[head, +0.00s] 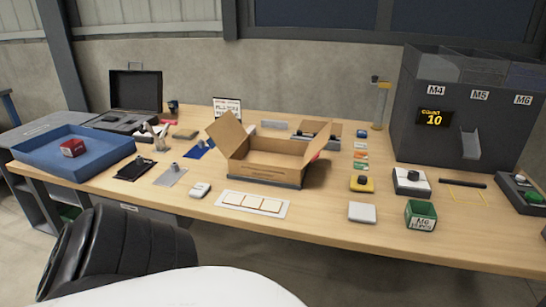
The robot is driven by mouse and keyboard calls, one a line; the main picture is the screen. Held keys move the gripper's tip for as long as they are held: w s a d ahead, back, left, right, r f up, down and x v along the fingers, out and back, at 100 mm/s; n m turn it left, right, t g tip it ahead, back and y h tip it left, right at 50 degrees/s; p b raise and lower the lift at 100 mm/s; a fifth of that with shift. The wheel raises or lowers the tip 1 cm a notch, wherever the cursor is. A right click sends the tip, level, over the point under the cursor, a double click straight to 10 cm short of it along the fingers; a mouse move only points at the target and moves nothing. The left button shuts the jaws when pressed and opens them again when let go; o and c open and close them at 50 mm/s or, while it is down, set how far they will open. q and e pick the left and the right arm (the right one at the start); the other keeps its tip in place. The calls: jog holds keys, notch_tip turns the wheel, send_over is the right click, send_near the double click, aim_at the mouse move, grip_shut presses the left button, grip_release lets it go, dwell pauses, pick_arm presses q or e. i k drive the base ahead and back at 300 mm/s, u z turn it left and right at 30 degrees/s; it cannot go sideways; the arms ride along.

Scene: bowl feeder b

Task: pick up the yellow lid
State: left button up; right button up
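A small yellow piece with a dark knob on top (361,184), which looks like the yellow lid, lies on the wooden table right of centre. It is right of the open cardboard box (265,160) and left of a white box with a black knob (411,182). A white square block (361,212) lies in front of it. Nothing covers it from this view. Neither of my grippers shows in the head view.
A blue tray (70,160) with a red block (73,147) is at the left. Bare tabletop (320,215) lies front centre.

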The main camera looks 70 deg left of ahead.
aim_at(362, 183)
jog(key=u, duration=2.1)
